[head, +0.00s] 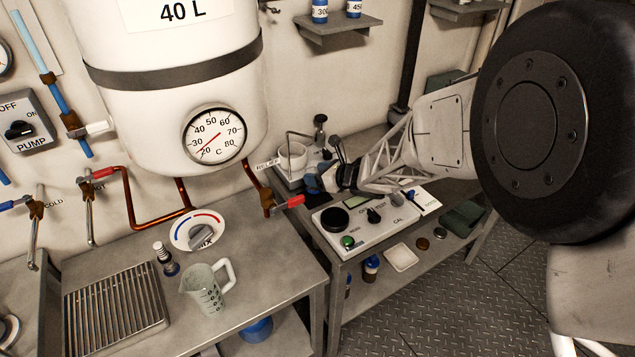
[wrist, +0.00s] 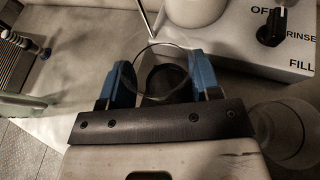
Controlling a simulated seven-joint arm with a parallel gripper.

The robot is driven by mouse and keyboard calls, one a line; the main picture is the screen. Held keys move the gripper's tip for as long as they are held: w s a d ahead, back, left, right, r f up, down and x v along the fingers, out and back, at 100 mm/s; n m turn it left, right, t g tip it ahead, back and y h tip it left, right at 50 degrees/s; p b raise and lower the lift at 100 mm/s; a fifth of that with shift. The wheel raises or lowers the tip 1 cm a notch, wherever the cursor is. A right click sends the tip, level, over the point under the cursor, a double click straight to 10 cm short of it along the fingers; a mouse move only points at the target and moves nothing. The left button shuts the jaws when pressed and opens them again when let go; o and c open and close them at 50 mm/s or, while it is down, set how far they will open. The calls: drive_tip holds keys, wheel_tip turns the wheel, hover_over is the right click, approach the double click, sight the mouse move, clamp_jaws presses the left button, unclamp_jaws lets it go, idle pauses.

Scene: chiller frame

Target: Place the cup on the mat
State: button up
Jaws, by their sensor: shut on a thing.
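My gripper (head: 327,178) is over the far bench in the head view, at the end of my arm. In the wrist view my gripper (wrist: 163,76) has its two blue fingers on either side of a clear, thin-walled cup (wrist: 152,54) and is shut on it. The cup's round rim faces the camera. A dark round patch shows inside and through the cup; I cannot tell whether it is the mat beneath or the cup's own base. I cannot tell whether the cup touches the surface below. The cup is hard to make out in the head view.
A white rinse and fill box (wrist: 285,48) stands close beyond the gripper at upper right. Another clear glass (wrist: 283,128) is at the right. A tester box (head: 365,222) occupies the bench front. On the near bench are a measuring jug (head: 207,290) and a slatted drain tray (head: 112,298).

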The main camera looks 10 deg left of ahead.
drive_tip(key=shift+f, duration=1.55)
drive_tip(key=shift+f, duration=0.15)
drive_tip(key=o, duration=0.9)
drive_tip(key=shift+s+d+r, duration=0.1)
drive_tip(key=shift+d+r, duration=0.25)
drive_tip(key=v, duration=1.1)
drive_tip(key=shift+s, duration=0.1)
